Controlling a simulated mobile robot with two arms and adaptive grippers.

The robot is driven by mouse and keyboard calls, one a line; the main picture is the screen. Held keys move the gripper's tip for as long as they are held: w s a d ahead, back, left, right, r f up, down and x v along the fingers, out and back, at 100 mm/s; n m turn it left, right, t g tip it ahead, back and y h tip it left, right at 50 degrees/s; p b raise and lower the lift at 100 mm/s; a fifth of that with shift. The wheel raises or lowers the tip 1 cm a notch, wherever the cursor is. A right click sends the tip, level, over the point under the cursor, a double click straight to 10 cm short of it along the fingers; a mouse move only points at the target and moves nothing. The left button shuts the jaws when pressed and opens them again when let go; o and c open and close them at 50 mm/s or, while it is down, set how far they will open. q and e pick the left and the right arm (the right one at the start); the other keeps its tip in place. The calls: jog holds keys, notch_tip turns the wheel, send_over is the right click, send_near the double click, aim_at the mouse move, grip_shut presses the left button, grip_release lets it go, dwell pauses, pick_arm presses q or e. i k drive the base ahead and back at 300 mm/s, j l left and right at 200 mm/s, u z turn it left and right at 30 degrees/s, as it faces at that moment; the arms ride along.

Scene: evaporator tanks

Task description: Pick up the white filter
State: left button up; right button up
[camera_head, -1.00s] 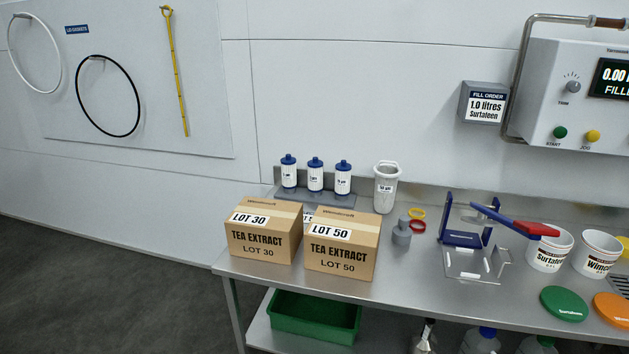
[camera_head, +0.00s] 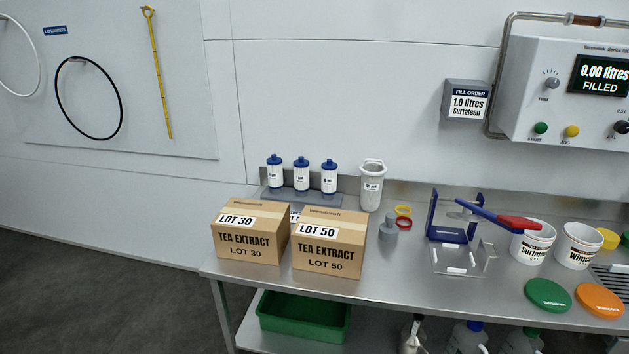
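A white, tapered filter cup (camera_head: 371,187) with a rim loop and a small printed label stands upright at the back of the steel bench. To its left, three white cylinders with blue caps stand in a row: left (camera_head: 275,178), middle (camera_head: 302,180) and right (camera_head: 329,181). They rest on a grey stand, partly hidden by the boxes in front; their labels are too small to read surely. Neither of my grippers shows in this view.
Two cartons, LOT 30 (camera_head: 248,246) and LOT 50 (camera_head: 327,254), stand on the steel bench (camera_head: 384,284) before the cylinders. A grey fitting (camera_head: 388,228), coloured rings (camera_head: 403,216) and a blue press (camera_head: 451,234) are right of the cup. Bare bench lies right of LOT 50.

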aim_at(274, 167)
jog(key=z, duration=2.7)
jog(key=u, duration=2.85)
jog(key=i+j+u, duration=0.3)
jog(key=i+u, duration=0.15)
jog(key=i+j+u, duration=0.1)
jog(key=i+u, duration=0.4)
jog(key=i+j+u, duration=0.15)
jog(key=i+u, duration=0.65)
